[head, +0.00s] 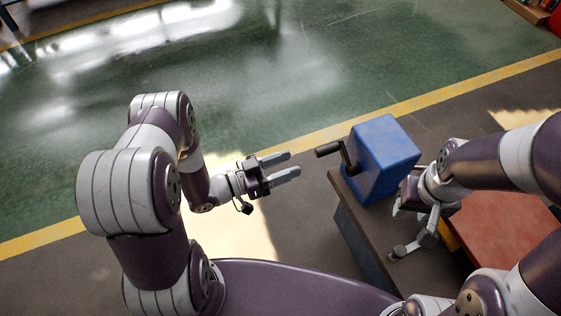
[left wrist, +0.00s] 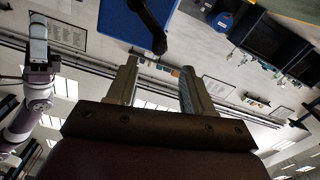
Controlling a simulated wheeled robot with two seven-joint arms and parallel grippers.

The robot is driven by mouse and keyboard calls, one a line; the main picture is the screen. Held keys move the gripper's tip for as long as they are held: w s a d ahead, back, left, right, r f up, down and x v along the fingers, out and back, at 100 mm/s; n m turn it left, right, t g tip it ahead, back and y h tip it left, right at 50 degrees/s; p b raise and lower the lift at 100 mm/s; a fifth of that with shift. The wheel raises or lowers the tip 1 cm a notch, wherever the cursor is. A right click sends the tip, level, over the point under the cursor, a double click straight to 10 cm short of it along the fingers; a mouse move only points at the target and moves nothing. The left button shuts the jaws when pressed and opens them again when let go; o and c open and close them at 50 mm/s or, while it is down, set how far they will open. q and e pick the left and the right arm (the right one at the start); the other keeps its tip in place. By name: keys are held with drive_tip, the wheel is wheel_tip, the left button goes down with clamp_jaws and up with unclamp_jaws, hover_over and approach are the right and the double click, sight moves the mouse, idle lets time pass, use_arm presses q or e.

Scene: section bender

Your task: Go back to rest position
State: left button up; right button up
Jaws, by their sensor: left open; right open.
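My left gripper (head: 286,165) is open and empty in the head view, to the left of a blue box-shaped machine (head: 384,150). A dark crank handle (head: 330,149) sticks out from the machine's left side toward this gripper, with a gap between them. In the left wrist view, my left gripper (left wrist: 165,75) has its two fingers apart with nothing between them. The dark crank arm (left wrist: 150,25) and part of the blue machine (left wrist: 210,12) show beyond the fingertips. My right gripper (head: 397,232) is open in front of the machine, above the bench; whether it touches anything is unclear.
The machine stands on a dark bench (head: 346,200). A red-brown surface (head: 500,238) lies to the right, partly hidden by my right arm. A yellow line (head: 460,83) crosses the floor, and the green floor (head: 300,60) beyond is clear.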

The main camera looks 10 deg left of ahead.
use_arm(q)
drive_tip(key=shift+s+a, duration=0.4)
drive_tip(key=shift+a, duration=0.1)
drive_tip(key=shift+f, duration=0.1)
